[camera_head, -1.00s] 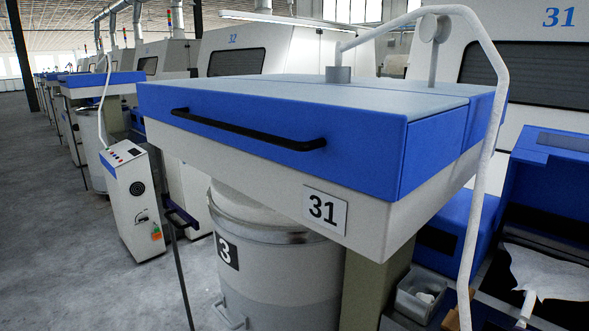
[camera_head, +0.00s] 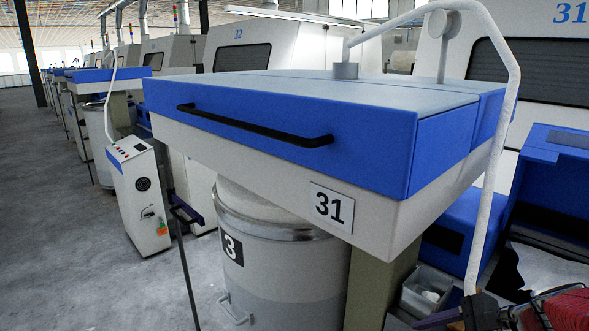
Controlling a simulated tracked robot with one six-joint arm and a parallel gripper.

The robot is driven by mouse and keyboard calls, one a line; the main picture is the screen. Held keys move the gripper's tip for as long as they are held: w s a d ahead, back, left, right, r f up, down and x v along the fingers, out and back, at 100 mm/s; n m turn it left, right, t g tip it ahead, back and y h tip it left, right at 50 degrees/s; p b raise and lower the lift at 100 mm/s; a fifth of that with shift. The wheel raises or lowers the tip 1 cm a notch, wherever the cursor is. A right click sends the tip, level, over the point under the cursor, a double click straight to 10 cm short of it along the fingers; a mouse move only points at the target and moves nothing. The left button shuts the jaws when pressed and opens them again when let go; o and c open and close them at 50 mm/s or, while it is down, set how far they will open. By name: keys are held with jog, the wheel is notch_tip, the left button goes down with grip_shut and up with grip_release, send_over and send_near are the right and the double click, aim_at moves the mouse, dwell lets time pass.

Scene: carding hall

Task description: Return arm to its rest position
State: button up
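No gripper that I can make out is in view, and the task names no object. At the bottom right edge a dark piece (camera_head: 482,312) and a red ribbed piece (camera_head: 568,310) come into the picture, cut off by the frame. I cannot tell whether they are part of my arm.
Machine 31's blue and white head (camera_head: 300,110) with a black handle fills the middle. A grey can (camera_head: 285,265) marked 3 stands under it. A white control box (camera_head: 140,195) stands left. A small grey bin (camera_head: 425,290) sits low right. Grey floor (camera_head: 50,220) is open at left.

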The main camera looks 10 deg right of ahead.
jog(key=s+a+r+n+h, duration=0.2)
jog(key=s+a+n+h, duration=0.1)
jog(key=a+n, duration=0.4)
jog(key=s+a+r+n+h, duration=0.3)
jog(key=a+n, duration=0.4)
jog(key=n, duration=0.6)
jog(key=shift+s+a, duration=0.35)
jog(key=shift+s, duration=0.2)
dwell(1.1)
